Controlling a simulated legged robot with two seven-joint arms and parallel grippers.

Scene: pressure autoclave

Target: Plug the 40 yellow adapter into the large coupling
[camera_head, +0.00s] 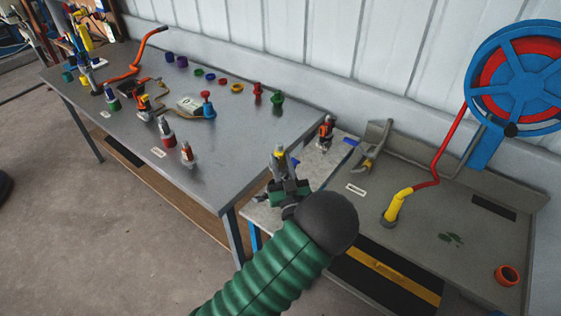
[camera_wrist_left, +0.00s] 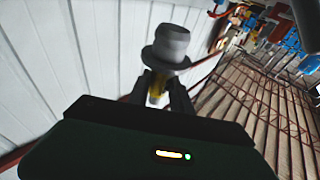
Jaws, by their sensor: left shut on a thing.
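My left gripper (camera_head: 286,185) reaches in from the bottom of the head view and is shut on an adapter (camera_head: 281,162) with grey and yellow parts. The adapter points up above the low side table. In the left wrist view the adapter (camera_wrist_left: 167,48) shows a grey flanged cylinder, with a yellow part between the fingers (camera_wrist_left: 158,95). I cannot tell for sure which part is the large coupling. My right gripper is not in view.
The long grey table (camera_head: 230,145) at left holds several coloured fittings, rings and an orange-handled tool (camera_head: 135,68). The right bench (camera_head: 455,205) carries a grey tool (camera_head: 371,160) and an orange ring (camera_head: 507,275). The bench middle is mostly clear.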

